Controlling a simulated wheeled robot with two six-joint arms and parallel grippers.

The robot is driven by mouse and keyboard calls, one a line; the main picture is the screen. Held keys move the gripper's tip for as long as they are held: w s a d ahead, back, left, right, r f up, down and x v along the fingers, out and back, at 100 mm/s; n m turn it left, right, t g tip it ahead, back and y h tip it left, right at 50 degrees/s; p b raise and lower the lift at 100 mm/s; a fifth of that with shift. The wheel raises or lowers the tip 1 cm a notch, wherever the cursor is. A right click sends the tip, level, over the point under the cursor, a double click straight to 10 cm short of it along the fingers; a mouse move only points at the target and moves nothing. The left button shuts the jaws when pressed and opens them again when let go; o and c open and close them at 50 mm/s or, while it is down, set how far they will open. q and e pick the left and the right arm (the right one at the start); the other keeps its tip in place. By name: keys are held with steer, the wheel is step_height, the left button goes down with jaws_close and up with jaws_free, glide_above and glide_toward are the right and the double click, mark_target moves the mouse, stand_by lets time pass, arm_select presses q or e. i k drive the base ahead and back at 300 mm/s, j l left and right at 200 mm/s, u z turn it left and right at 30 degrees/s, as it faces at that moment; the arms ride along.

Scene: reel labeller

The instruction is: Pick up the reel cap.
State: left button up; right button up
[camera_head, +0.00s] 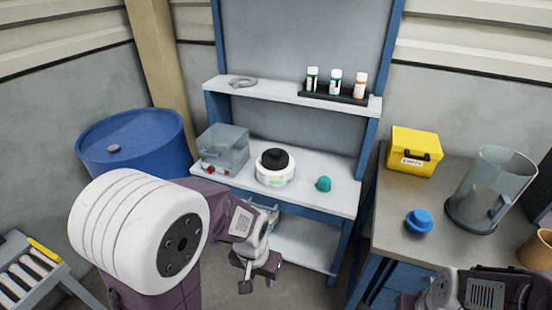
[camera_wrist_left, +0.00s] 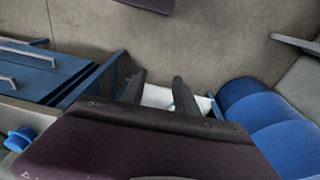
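A white reel-like unit with a coloured label (camera_head: 275,175) sits on the middle of the bench. A black round cap (camera_head: 275,160) rests on its top. A small teal knob-shaped piece (camera_head: 323,184) stands to its right, and a blue knob-shaped piece (camera_head: 418,220) stands on the right-hand table. I cannot tell for sure which is the reel cap. My left gripper (camera_head: 258,280) is in front of the bench, below its top and apart from these pieces. Its fingers (camera_wrist_left: 160,92) are spread and empty in the left wrist view. My right arm shows at the lower right; its fingertips are not clear.
A clear box (camera_head: 223,147) stands at the bench's left. Several bottles stand in a black rack (camera_head: 335,95) on the upper shelf (camera_head: 290,92). A blue barrel (camera_head: 135,150) is at the left. A yellow box (camera_head: 414,150) and clear jug (camera_head: 492,185) stand on the right table.

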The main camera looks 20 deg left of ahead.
mark_target(274, 160)
steer(key=i+j+z, duration=0.25)
steer(key=i+j, duration=0.5)
steer(key=i+j+z, duration=0.2)
steer(key=i+j, duration=0.6)
steer(key=j, duration=0.15)
